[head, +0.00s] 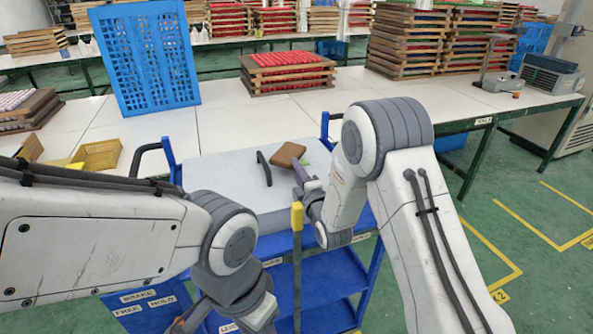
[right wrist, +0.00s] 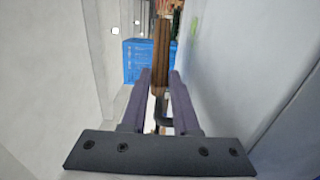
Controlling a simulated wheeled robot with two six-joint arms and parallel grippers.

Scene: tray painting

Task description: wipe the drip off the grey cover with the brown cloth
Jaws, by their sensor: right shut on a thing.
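The grey cover (head: 222,181) lies flat over the top of a blue cart, with a black handle (head: 263,168) standing on it. My right gripper (head: 300,172) is shut on the brown cloth (head: 288,154), a folded pad, at the cover's right part. The cloth (right wrist: 161,55) also shows between the fingertips (right wrist: 160,85) in the right wrist view. A small green drip (head: 305,161) shows just right of the cloth, and in the right wrist view (right wrist: 194,27) it is on the pale surface right of the cloth. Contact between cloth and cover is unclear.
The blue cart (head: 285,290) has lower shelves and a black push handle (head: 150,152) at left. A yellow-topped post (head: 297,215) stands in front of the cover. Behind is a white table (head: 240,122) with a blue crate (head: 145,60) and stacked trays (head: 288,75).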

